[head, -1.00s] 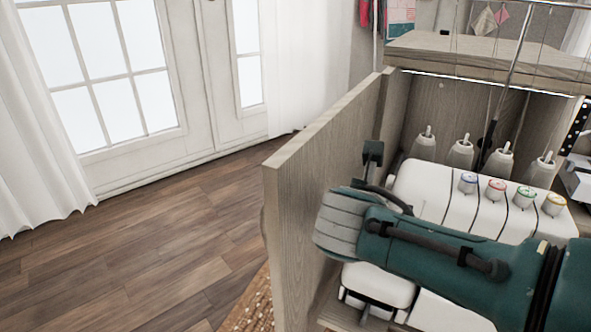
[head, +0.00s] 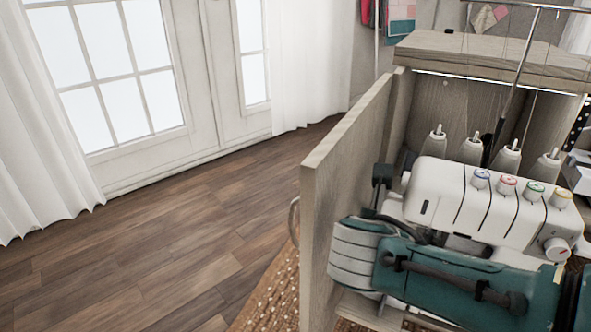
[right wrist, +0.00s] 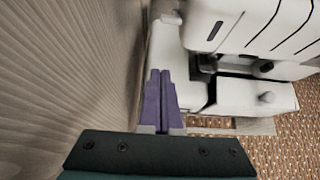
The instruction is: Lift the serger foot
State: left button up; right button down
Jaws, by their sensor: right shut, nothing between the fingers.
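The white serger (head: 440,205) stands inside the wooden cabinet at the right of the head view, with several coloured dials on top. In the right wrist view its upper body (right wrist: 245,25) overhangs its lower white body (right wrist: 245,93). A dark gap lies between them; I cannot clearly make out the foot there. My right gripper (right wrist: 161,75) is shut and empty, its purple fingers side by side beside the serger's left end. I cannot tell whether they touch it. In the head view my right arm hides the fingers and the serger's lower front. My left gripper is not in view.
A wooden side panel (head: 345,185) stands close to the left of my right gripper; it also fills the left of the right wrist view (right wrist: 65,70). Several thread cones (head: 435,142) stand behind the serger. The wooden floor (head: 170,255) at left is clear.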

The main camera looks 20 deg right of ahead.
pick_arm(q)
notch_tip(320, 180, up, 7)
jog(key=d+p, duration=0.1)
jog(key=p, duration=0.3)
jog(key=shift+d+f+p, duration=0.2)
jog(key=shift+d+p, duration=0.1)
pick_arm(e)
jog(key=s+a+r, duration=0.2)
jog(key=s+r, duration=0.1)
jog(key=r, duration=0.3)
jog(key=shift+s+a+r, duration=0.15)
jog(key=shift+a+r, duration=0.15)
